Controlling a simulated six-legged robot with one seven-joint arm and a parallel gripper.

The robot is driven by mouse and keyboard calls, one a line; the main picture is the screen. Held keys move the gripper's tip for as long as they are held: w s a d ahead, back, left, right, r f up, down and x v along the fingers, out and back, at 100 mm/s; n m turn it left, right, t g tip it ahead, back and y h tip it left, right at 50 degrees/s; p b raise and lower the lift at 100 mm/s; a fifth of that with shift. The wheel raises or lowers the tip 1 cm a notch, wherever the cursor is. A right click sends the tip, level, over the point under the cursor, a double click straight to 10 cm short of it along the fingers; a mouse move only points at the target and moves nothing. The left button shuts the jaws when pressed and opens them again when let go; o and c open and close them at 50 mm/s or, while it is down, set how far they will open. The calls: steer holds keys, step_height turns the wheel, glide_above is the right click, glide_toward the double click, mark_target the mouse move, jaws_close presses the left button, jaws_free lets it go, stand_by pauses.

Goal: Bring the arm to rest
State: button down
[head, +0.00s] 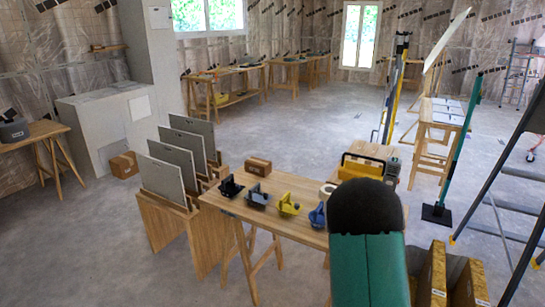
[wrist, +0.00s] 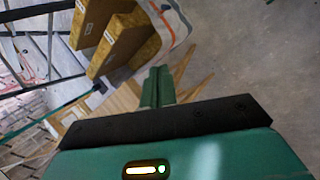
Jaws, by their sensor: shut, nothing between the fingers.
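My gripper (wrist: 157,72) shows in the wrist view as narrow green fingers beyond a black plate and my green wrist body. The fingers are together, with nothing between them, and point over the floor and wooden pieces. In the head view my green arm with its black rounded joint rises at the lower centre right, in front of the workbench (head: 262,205). My gripper cannot be made out in the head view.
Several clamp-like tools, one a yellow tool (head: 290,206), stand on the workbench. Grey panels (head: 170,160) stand in a wooden rack at left. A yellow toolbox (head: 362,170), a ladder (head: 500,200) and yellow-brown boards (head: 432,275) are close by. Open floor (head: 300,115) lies behind the bench.

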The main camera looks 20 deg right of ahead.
steer(key=s+a+r+m+t+y, duration=0.1)
steer(key=a+r+m+t+y, duration=0.2)
steer(key=a+r, duration=1.55)
steer(key=s+a+r+t+y, duration=0.1)
steer(key=s+a+r, duration=0.4)
steer(key=s+a, duration=0.2)
steer(key=s+a+r+t+y, duration=0.1)
steer(key=s+a+r+t, duration=0.1)
steer(key=s+a+r, duration=0.4)
steer(key=s+a, duration=0.1)
steer(key=a, duration=0.2)
steer(key=shift+a+y, duration=0.35)
steer(key=shift+y, duration=0.05)
steer(key=shift+s+d, duration=0.1)
steer(key=shift+d, duration=0.05)
